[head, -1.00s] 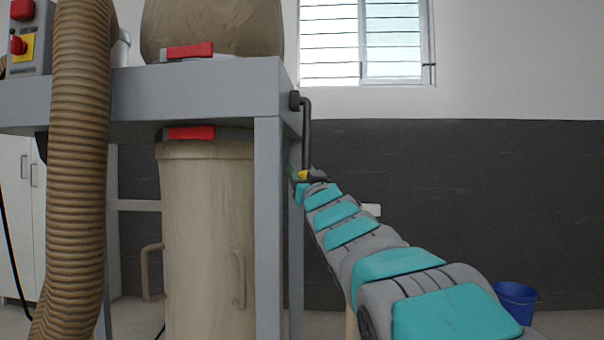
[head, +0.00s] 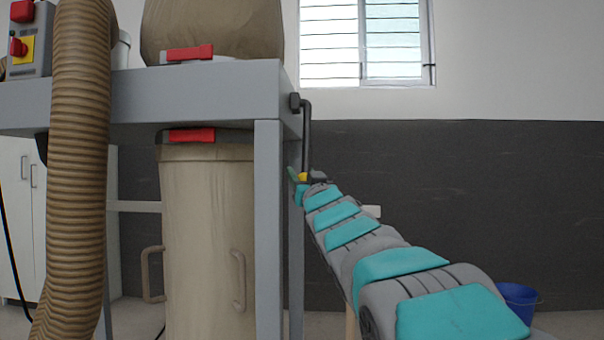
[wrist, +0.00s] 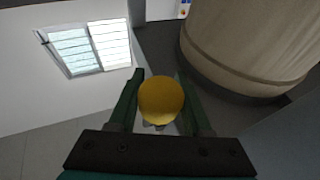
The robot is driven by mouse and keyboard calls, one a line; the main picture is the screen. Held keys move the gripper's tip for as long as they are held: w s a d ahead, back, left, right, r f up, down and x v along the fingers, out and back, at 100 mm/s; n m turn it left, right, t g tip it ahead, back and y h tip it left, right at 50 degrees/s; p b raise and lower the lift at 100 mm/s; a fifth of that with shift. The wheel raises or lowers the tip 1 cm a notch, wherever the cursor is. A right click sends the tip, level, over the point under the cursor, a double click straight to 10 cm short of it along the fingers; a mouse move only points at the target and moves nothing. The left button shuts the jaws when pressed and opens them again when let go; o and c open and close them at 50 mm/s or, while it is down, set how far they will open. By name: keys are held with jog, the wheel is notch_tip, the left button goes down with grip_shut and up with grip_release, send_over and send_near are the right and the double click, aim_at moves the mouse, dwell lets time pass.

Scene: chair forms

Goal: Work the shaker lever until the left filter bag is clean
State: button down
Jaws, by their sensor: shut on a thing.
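The shaker lever (head: 307,130) is a dark bent rod at the right end of the grey frame, hanging down from its pivot. Its yellow knob (head: 303,177) is at the lower end and also shows in the wrist view (wrist: 161,99). My gripper (wrist: 161,105) is shut on the knob, one dark green finger on each side. In the head view my gripper (head: 299,181) is small and partly hidden behind my arm. A dusty tan filter bag (head: 212,30) stands above the frame, its top out of view. A fabric bag also shows in the wrist view (wrist: 245,45).
The grey frame (head: 200,92) stands left of my arm. A tan lower bag (head: 208,220) with handles hangs beneath it, and a ribbed hose (head: 80,150) runs down in front. A switch box (head: 30,40) is at upper left. A blue bucket (head: 517,298) stands at right.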

aim_at(300, 175)
jog(key=s+p, duration=0.1)
jog(key=p, duration=0.1)
jog(key=s+r+g+p, duration=0.1)
jog(key=p, duration=0.1)
jog(key=shift+s+a+r+m+h, duration=0.1)
jog(key=shift+s+r+m+h, duration=0.2)
jog(key=shift+m+h, duration=0.1)
jog(key=shift+s+g+p, duration=0.4)
jog(key=shift+s+p, duration=0.1)
jog(key=shift+p, duration=0.15)
jog(key=shift+s+f+m, duration=0.2)
jog(key=shift+m, duration=0.1)
jog(key=shift+c, duration=1.7)
grip_release()
jog(key=shift+w+f, duration=0.1)
jog(key=shift+f, duration=0.05)
